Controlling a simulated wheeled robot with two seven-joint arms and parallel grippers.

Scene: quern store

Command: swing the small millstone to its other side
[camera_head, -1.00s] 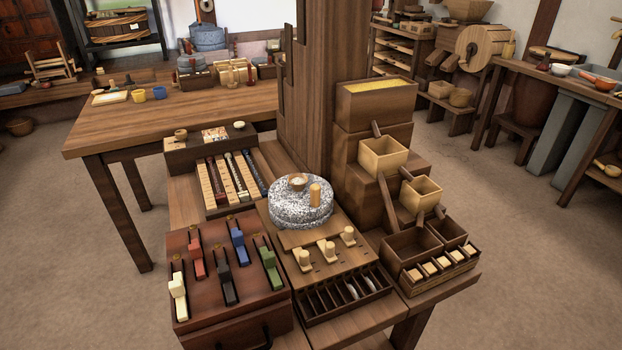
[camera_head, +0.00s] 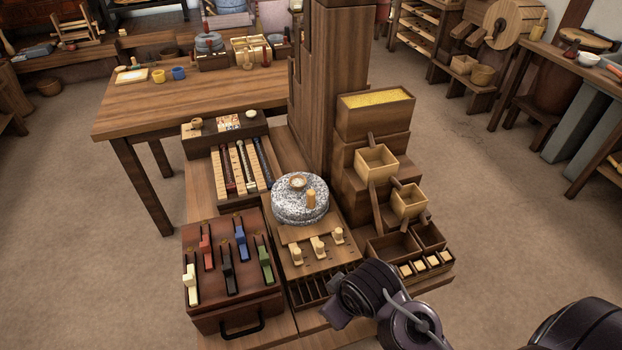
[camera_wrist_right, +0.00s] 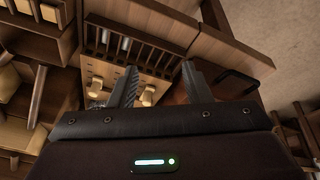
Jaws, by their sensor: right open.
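The small millstone (camera_head: 293,210) is a round speckled grey stone on the middle wooden stand. A short wooden handle peg (camera_head: 311,198) stands upright at its right front side. My right arm reaches in from the lower right, in front of the stand and apart from the stone. In the right wrist view my right gripper (camera_wrist_right: 158,80) has its two fingers spread with nothing between them, over the pegged board and slotted rack. My left gripper is not in view.
A board with three pale pegs (camera_head: 318,245) and a slotted rack (camera_head: 306,291) lie in front of the stone. A lever box (camera_head: 232,310) stands to the left, stepped wooden boxes (camera_head: 375,117) to the right. A tall wooden post (camera_head: 335,90) rises behind.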

